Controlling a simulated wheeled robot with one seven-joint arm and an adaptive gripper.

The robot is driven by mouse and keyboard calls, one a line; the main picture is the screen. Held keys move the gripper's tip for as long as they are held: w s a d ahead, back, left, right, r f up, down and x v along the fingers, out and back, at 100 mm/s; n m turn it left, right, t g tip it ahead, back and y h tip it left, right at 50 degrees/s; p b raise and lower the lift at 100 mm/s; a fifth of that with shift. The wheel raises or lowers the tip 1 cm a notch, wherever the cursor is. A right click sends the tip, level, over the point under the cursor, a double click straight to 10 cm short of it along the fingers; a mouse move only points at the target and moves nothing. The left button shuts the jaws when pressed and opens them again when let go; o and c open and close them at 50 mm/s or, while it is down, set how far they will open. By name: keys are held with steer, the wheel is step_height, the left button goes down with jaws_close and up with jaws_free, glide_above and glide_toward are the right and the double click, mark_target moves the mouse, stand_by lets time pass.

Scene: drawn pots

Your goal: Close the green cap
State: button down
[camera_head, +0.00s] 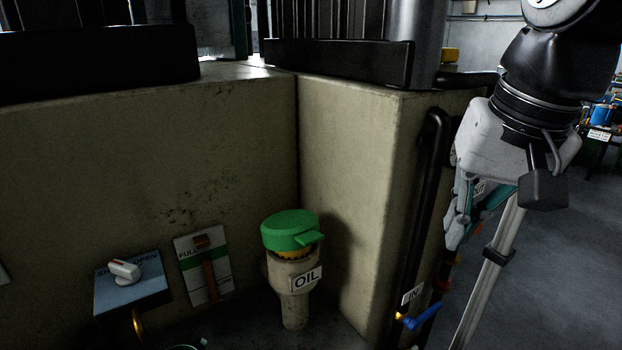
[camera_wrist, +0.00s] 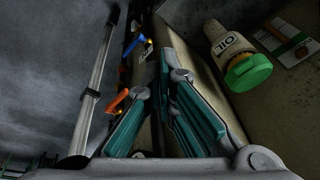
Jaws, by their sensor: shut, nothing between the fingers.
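The green cap (camera_head: 290,230) sits over the top of a cream filler neck labelled OIL (camera_head: 293,285), slightly tilted. A yellow-orange ring shows between the cap and the neck. In the wrist view the cap (camera_wrist: 249,73) is at the upper right, with its lug and the OIL neck (camera_wrist: 226,43) beside it. My gripper (camera_head: 456,228) is to the right of the cap in the head view, well apart from it, beyond the corner of the beige block.
A black pipe (camera_head: 424,200) runs down the block's corner near a blue valve handle (camera_head: 424,315). A blue switch box (camera_head: 132,284) and a level gauge (camera_head: 205,266) are left of the cap. An orange handle (camera_wrist: 119,100) lies near my fingers.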

steer(key=w+a+r+m+g+p, duration=0.1)
steer(key=w+a+r+m+p, duration=0.1)
steer(key=w+a+r, duration=0.3)
steer(key=m+g+h, duration=0.1)
steer(key=m+g, duration=0.2)
steer(key=m, duration=0.1)
glide_above(313, 238)
steer(key=w+d, duration=0.2)
steer(key=d, duration=0.2)
steer(key=w+a+f+m+g+h, duration=0.1)
steer(key=w+a+f+m, duration=0.15)
steer(key=a, duration=0.45)
steer(key=p+x, duration=0.1)
steer(key=x, duration=0.3)
steer(key=p+x, duration=0.2)
steer(key=x, duration=0.2)
steer(key=p+x, duration=0.2)
steer(key=x, duration=0.3)
steer(key=shift+s, duration=0.3)
steer(key=shift+d+f, duration=0.15)
steer(key=shift+f, duration=0.4)
steer(key=shift+s+d+f+p, duration=0.1)
steer(key=shift+s+d+f, duration=0.15)
steer(key=shift+f, duration=0.4)
steer(key=shift+s+d+f+p, duration=0.15)
steer(key=shift+s+f, duration=0.2)
steer(key=shift+f, duration=0.3)
steer(key=shift+s+d+f+p, duration=0.1)
steer(key=shift+s+d+f, duration=0.15)
steer(key=shift+f, duration=0.4)
